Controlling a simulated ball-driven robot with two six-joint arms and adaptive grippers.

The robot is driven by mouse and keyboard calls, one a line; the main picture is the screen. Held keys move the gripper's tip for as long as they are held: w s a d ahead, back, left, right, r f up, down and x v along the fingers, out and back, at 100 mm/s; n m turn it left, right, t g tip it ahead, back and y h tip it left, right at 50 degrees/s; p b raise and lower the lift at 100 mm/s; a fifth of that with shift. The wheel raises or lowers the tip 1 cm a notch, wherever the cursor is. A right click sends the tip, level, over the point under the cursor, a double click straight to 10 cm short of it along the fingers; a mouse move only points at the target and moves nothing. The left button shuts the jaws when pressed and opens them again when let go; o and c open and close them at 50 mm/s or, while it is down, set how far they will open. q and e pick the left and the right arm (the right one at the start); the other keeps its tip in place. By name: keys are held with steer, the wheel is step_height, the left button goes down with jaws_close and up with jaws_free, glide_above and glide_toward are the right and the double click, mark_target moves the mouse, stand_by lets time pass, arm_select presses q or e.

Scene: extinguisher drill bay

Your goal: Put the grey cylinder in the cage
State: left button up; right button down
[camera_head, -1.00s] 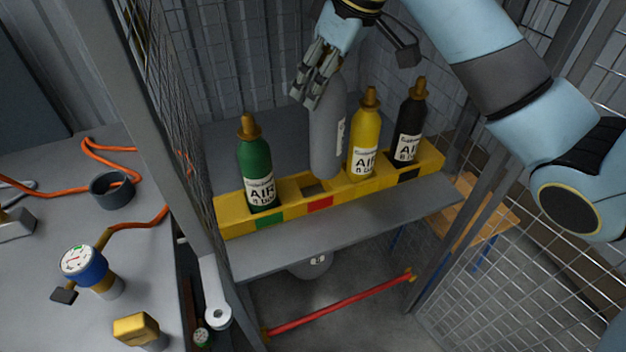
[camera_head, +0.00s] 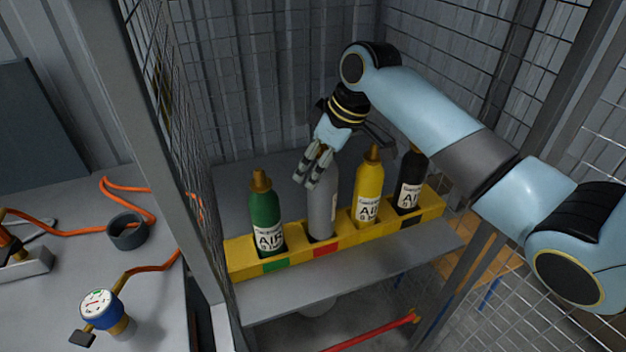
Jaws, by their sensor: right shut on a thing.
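The grey cylinder (camera_head: 321,212) stands upright in the yellow rack (camera_head: 355,237) on the cage shelf, at the red-marked slot between the green and yellow cylinders. Its lower end is hidden by the rack's front wall. My right gripper (camera_head: 314,172) comes down from above and is shut on the grey cylinder's top, which its fingers partly hide. The cage (camera_head: 172,160) surrounds the shelf with mesh walls and grey posts. My left gripper is not in view.
A green cylinder (camera_head: 265,218) stands to the left in the rack; yellow (camera_head: 368,190) and black (camera_head: 409,182) cylinders stand to the right. A red bar (camera_head: 375,333) crosses below the shelf. The left bench holds a gauge (camera_head: 98,304), a dark ring (camera_head: 127,232) and orange hose.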

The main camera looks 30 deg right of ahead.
steer(key=shift+d+x, duration=0.25)
steer(key=shift+x, duration=0.9)
steer(key=shift+d+x, duration=0.2)
steer(key=shift+x, duration=0.9)
steer(key=shift+s+f, duration=0.2)
steer(key=shift+f, duration=0.1)
steer(key=shift+c, duration=2.2)
jaws_free()
steer(key=v, duration=1.2)
steer(key=shift+s+r+p, duration=0.1)
steer(key=shift+p, duration=0.2)
